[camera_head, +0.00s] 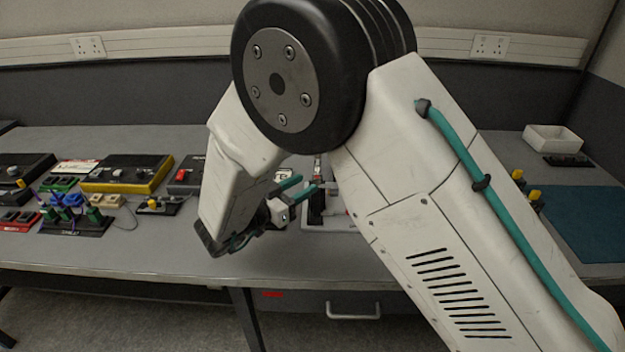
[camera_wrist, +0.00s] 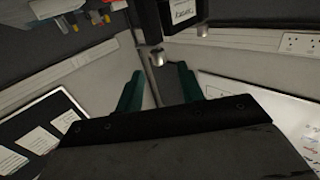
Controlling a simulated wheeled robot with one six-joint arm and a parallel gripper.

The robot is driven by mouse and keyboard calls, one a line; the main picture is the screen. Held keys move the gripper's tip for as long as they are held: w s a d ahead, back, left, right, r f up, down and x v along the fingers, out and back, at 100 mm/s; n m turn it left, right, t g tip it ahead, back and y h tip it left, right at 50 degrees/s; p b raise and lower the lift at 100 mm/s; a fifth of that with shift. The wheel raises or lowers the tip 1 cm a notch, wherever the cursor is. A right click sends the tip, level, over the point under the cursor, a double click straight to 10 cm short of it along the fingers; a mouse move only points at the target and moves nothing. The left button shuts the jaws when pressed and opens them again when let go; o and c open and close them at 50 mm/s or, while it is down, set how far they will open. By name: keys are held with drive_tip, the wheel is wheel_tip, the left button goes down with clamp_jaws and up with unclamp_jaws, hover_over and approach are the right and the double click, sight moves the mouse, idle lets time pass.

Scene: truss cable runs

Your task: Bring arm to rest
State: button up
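My gripper (camera_head: 305,184) shows in the head view below the big black joint of my arm, with its two teal fingers pointing right above the workbench (camera_head: 180,262). The fingers are apart. In the wrist view my gripper (camera_wrist: 160,78) shows the same two teal fingers with a clear gap and nothing held between them. My folded arm hides the middle of the bench.
A yellow-edged black box (camera_head: 126,175) and several small coloured parts lie on the bench's left. A grey tray (camera_head: 325,219) sits behind my arm. The front left bench top is clear.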

drive_tip(key=shift+v, duration=1.2)
drive_tip(key=w+d+r+n+t+y, duration=0.2)
drive_tip(key=w+d+r+y, duration=0.1)
drive_tip(key=w+r+y, duration=0.55)
drive_tip(key=d+r+n+g+y, duration=0.1)
drive_tip(key=d+r+n+y, duration=0.3)
drive_tip(key=r+y, duration=0.4)
drive_tip(key=s+d+n+g+h, duration=0.1)
drive_tip(key=s+d+g, duration=0.3)
drive_tip(key=s+d, duration=0.4)
drive_tip(key=s+d+f+n+g+h, duration=0.1)
drive_tip(key=s+d+g, duration=0.3)
drive_tip(key=s, duration=1.3)
drive_tip(key=s+d+n+g+h, duration=0.1)
drive_tip(key=s+d+g, duration=0.2)
drive_tip(key=s+d, duration=0.9)
drive_tip(key=shift+s+f+n+g, duration=0.2)
drive_tip(key=shift+s+n+g, duration=0.15)
drive_tip(key=shift+s, duration=0.25)
